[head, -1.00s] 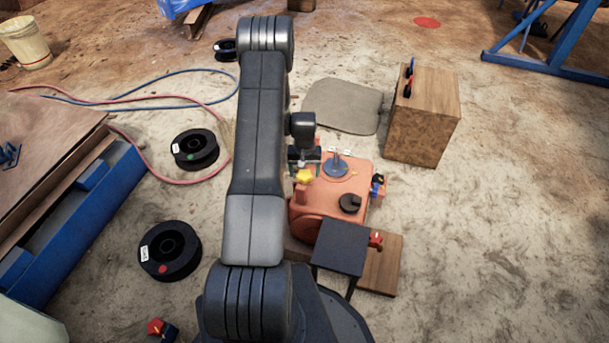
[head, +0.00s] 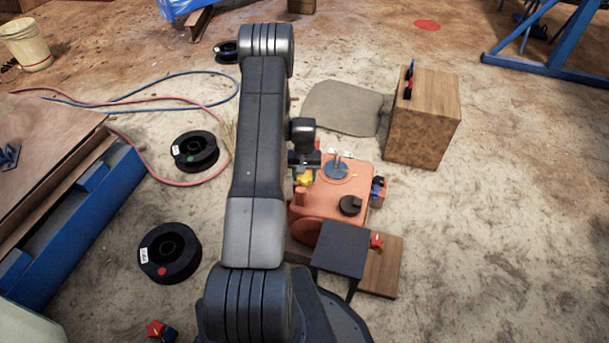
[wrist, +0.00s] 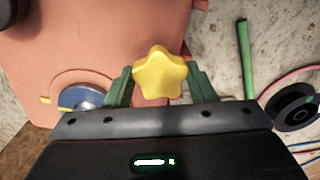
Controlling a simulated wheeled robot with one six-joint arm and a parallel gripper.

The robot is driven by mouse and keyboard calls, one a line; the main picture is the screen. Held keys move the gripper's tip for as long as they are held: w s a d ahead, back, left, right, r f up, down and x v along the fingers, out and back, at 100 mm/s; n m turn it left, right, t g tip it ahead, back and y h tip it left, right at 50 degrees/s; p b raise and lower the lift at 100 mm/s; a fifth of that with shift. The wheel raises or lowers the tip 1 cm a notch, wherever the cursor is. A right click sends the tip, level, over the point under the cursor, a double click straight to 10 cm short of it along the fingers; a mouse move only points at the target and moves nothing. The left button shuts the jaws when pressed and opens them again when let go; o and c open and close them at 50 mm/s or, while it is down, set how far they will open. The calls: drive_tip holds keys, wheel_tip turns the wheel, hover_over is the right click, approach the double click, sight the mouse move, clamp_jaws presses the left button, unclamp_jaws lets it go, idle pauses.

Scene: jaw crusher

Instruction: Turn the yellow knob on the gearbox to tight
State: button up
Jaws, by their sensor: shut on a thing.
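The orange gearbox (head: 343,189) stands on a wooden board on the floor. The yellow star-shaped knob (wrist: 160,73) is at the gearbox's edge in the wrist view. In the head view the knob (head: 304,179) is partly hidden by my gripper. My gripper (wrist: 161,86) is shut on the knob, with one green finger on either side of it. A blue-grey round part (wrist: 82,97) with a yellow mark beside it lies to the left in the wrist view. I cannot read the knob's position or any tight marking.
A black knob (head: 350,205) and a blue round part (head: 337,168) are on the gearbox top. A dark stand (head: 341,247) is close in front. A wooden box (head: 423,118) stands behind right. Black reels (head: 195,150) and hoses lie left.

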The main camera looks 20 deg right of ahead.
drive_tip(key=m+b, duration=0.2)
drive_tip(key=m, duration=0.3)
drive_tip(key=m+b, duration=0.1)
drive_tip(key=m, duration=0.3)
drive_tip(key=shift+w+m, duration=0.1)
drive_tip(key=shift+m, duration=0.2)
drive_tip(key=m, duration=0.5)
drive_tip(key=shift+b, duration=0.4)
drive_tip(key=shift+w+m, duration=0.1)
drive_tip(key=shift+m, duration=2.3)
drive_tip(key=o, duration=1)
